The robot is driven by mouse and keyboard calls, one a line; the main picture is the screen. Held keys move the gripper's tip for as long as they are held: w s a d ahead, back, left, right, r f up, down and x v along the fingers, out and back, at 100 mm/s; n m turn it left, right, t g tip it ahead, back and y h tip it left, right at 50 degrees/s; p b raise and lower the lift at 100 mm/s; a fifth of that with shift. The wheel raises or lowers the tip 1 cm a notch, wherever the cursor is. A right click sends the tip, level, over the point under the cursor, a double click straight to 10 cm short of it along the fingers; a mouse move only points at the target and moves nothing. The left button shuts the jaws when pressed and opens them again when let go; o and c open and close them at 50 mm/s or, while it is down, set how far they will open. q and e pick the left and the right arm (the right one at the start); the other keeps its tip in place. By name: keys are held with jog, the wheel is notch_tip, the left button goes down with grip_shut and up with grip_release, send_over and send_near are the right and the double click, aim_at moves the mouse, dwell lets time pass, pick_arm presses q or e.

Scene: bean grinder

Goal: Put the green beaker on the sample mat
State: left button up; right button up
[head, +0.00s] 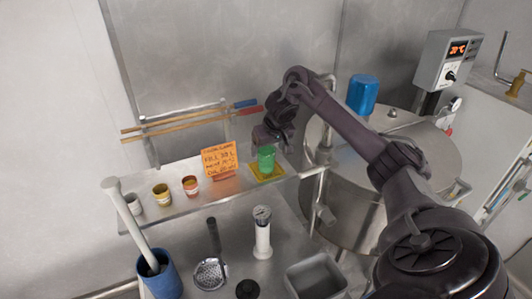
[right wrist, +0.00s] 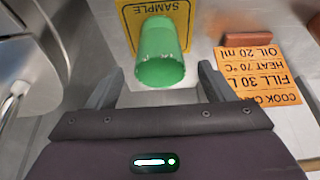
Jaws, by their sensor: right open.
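The green beaker (head: 266,161) stands upright on the yellow sample mat (head: 279,174) at the right end of the shelf in the head view. In the right wrist view the beaker (right wrist: 161,50) sits over part of the mat (right wrist: 132,14), with the word SAMPLE showing beside it. My right gripper (head: 269,143) is above and beside the beaker. Its two fingers (right wrist: 157,84) are spread, with an empty gap between them, and the beaker is just beyond the fingertips. Whether a finger touches it I cannot tell. My left gripper is not in view.
An orange note (head: 218,160) stands left of the mat. Small cups, among them a red one (head: 190,186) and a yellow one (head: 161,195), stand farther left. A steel kettle (head: 350,185) with a blue container (head: 362,95) on top is at the right.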

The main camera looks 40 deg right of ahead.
pick_arm(q)
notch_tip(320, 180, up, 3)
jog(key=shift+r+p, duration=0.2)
jog(key=shift+p, duration=0.8)
pick_arm(e)
jog(key=v, duration=0.5)
jog(key=shift+s+r, duration=0.1)
jog(key=shift+r, duration=0.25)
jog(key=shift+f, duration=0.1)
